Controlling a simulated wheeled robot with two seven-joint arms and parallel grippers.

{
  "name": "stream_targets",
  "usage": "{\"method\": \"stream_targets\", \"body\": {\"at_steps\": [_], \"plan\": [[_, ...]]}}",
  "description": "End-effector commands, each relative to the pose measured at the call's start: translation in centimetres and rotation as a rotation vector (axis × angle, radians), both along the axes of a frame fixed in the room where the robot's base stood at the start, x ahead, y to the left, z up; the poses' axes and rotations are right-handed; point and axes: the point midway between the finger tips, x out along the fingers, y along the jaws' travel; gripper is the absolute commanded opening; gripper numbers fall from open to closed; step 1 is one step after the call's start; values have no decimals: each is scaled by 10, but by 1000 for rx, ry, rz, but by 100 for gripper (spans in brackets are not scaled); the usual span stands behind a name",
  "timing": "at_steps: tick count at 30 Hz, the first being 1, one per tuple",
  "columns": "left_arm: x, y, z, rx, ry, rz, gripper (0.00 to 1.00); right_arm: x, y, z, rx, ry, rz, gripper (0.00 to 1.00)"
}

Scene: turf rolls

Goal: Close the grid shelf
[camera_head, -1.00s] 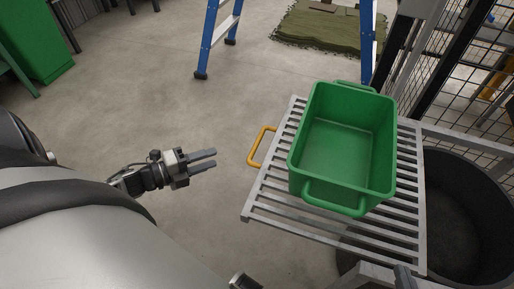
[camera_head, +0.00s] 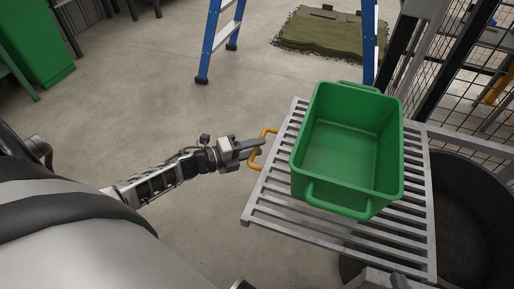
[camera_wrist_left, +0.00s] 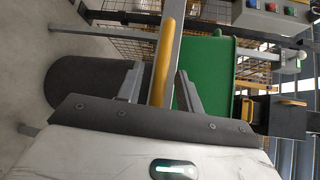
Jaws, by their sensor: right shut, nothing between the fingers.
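The grid shelf (camera_head: 270,215) is a grey slatted panel, pulled out, with a yellow handle (camera_head: 257,163) on its left edge. A green bin (camera_head: 345,150) stands upright on it. My left gripper (camera_head: 259,147) is at the handle with its fingers open. In the left wrist view the yellow handle (camera_wrist_left: 163,60) lies between the two spread fingers of the left gripper (camera_wrist_left: 158,84), with gaps on both sides.
A large black tub (camera_head: 470,225) stands right of the shelf, partly under it. A mesh fence (camera_head: 455,65) is behind. A blue ladder (camera_head: 212,40) stands at the back, near a green mat (camera_head: 320,30). The floor left of the shelf is clear.

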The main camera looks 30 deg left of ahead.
Motion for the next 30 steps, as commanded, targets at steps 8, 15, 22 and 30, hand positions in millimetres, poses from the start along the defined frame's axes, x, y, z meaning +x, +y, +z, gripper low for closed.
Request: {"method": "stream_targets", "body": {"at_steps": [8, 15, 22, 30], "plan": [[9, -6, -2, 1, 1, 0, 36, 2, 1, -4, -3, 4, 4, 0], [9, -6, -2, 1, 1, 0, 14, 2, 0, -4, -4, 2, 5, 0], [8, -6, -1, 0, 1, 0, 0, 2, 0, -2, -4, -1, 4, 0], [6, -15, -1, -4, 2, 23, 0, 2, -2, 6, -6, -12, -1, 0]]}}
